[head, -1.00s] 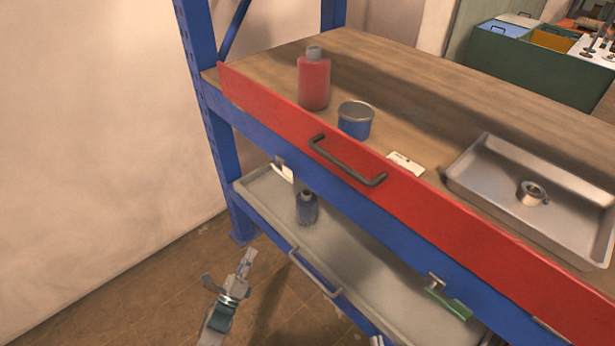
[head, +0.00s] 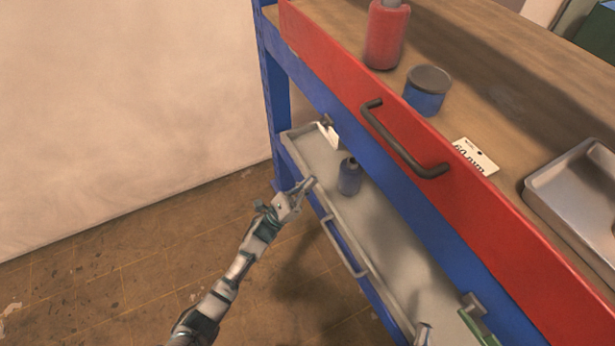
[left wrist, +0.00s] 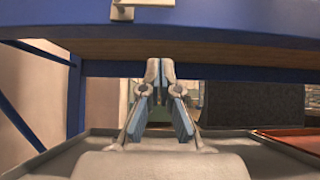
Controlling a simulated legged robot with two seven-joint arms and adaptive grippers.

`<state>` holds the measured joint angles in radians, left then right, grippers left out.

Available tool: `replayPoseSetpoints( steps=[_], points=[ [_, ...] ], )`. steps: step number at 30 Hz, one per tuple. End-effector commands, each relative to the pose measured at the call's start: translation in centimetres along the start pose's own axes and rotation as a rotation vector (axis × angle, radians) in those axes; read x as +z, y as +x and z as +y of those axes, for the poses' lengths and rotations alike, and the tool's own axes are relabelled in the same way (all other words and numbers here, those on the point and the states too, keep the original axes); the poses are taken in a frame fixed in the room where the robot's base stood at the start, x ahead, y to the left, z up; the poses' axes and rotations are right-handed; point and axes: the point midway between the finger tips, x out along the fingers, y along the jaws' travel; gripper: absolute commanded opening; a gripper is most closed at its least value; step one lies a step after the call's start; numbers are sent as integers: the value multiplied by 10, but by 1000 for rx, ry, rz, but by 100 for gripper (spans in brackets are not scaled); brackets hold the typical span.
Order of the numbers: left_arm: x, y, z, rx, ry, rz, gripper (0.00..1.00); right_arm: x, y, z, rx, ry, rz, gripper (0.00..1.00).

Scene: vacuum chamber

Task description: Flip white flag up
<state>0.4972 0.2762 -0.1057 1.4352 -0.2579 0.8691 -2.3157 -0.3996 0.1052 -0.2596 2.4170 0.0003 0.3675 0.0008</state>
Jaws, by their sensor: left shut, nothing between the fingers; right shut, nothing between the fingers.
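The white flag (head: 331,136) is a small pale plate on a grey bracket at the left end of the blue upper beam. It hangs downward above the shelf tray. My left gripper (head: 306,184) is shut and empty, in front of the lower tray's left edge, below the flag and apart from it. In the left wrist view its fingertips (left wrist: 160,66) meet just under the beam. A pale piece (left wrist: 135,6) at the top edge there may be the bracket or flag; I cannot tell. My right gripper (head: 422,334) shows only a tip at the bottom edge, shut.
A green flag (head: 478,327) is by a second bracket at the lower right. A dark blue bottle (head: 349,178) stands in the grey lower tray (head: 385,235). The red drawer front (head: 440,165) has a dark handle. A red bottle (head: 386,38) and blue tin (head: 426,92) stand above.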

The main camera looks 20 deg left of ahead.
Motion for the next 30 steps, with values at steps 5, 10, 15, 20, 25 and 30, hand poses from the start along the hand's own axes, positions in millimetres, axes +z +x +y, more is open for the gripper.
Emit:
replayPoseSetpoints(
  steps=[5,10,15,20,25,30],
  points=[
    [1,39,2,-1,0,-4,0,0,0,0,0,0,0,0],
    [1,73,2,0,-2,-4,0,-1,0,0,0,0,10,0],
    [21,91,2,-1,0,-3,0,2,2,-1,0,0,-23,0],
    [28,99,2,0,-1,-2,0,5,2,0,0,-2,-39,0],
    [29,100,1,2,-1,0,0,7,2,0,1,-4,-48,0],
    [29,100,2,2,-2,-1,0,7,2,1,2,-4,-50,0]
  ],
)
